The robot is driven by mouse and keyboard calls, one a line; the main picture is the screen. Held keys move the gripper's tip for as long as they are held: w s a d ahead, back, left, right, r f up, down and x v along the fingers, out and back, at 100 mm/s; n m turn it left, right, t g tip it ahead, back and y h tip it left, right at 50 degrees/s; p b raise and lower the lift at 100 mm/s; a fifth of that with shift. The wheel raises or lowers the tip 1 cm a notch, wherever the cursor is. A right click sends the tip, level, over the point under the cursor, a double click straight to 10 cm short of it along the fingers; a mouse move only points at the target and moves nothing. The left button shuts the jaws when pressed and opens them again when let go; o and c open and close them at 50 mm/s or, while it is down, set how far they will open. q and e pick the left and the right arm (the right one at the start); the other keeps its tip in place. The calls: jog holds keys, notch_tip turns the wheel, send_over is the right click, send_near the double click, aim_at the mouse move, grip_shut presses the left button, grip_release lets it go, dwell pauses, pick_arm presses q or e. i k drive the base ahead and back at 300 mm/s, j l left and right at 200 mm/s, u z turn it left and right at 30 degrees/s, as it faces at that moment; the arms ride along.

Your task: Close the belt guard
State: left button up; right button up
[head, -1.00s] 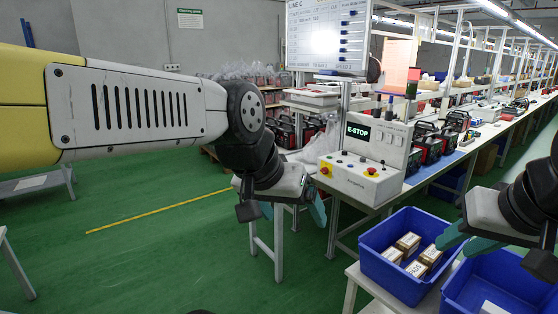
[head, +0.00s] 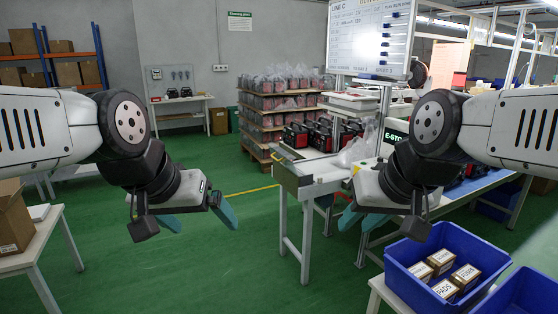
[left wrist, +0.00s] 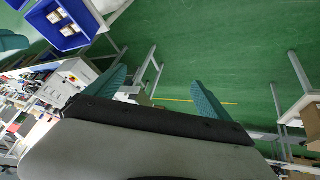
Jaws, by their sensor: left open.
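In the head view, a low conveyor end (head: 304,180) with a pale frame and some yellow stands at the near end of the line, beyond and between my grippers. I cannot make out clearly which part of it is the belt guard, or how far it is open. My left gripper (head: 197,217) is to the left of this frame, apart from it, open and empty. Its spread teal fingers also show in the left wrist view (left wrist: 160,76) over the green floor. My right gripper (head: 362,219) is in front of the control box, which it partly hides; its jaw gap is unclear.
A blue bin (head: 433,247) with several small boxes stands at the lower right, beside another blue bin (head: 520,292). A side table (head: 40,245) with a carton (head: 12,218) is at the left. A loaded pallet (head: 268,110) stands behind. The green floor between is clear.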

aim_at(272, 155)
jog(key=i+z, duration=0.25)
jog(key=i, duration=1.95)
